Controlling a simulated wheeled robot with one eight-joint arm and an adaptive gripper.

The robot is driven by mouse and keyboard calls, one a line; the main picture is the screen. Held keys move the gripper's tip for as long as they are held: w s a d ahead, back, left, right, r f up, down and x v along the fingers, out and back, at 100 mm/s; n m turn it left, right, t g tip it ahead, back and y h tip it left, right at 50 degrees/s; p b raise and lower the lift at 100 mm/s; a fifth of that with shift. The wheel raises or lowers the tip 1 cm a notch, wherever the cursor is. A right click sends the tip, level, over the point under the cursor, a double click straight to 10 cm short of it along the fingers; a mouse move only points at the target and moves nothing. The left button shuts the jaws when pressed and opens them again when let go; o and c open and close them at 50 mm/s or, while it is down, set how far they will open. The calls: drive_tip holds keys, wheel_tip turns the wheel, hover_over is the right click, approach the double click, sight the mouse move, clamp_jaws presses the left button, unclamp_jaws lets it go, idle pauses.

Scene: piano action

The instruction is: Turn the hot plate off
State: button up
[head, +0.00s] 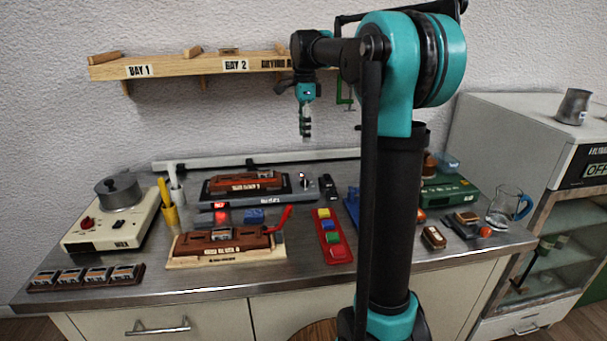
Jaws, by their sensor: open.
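A cream hot plate (109,230) labelled "WAX" sits at the left end of the metal bench. A lidded grey pot (119,192) stands on top of it. A red control (87,223) shows on its front left; its exact setting is too small to read. My gripper (306,132) is open and empty. It hangs pointing down above the back middle of the bench, well to the right of the hot plate and higher than it.
A row of small blocks (86,276) lies in front. A wall shelf (190,66) hangs above. My arm hides part of the bench's right half.

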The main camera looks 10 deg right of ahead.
sight(304, 179)
wheel_tip(304, 179, down, 16)
drive_tip(key=shift+f, duration=0.25)
drive_tip(key=shift+c, duration=0.3)
clamp_jaws()
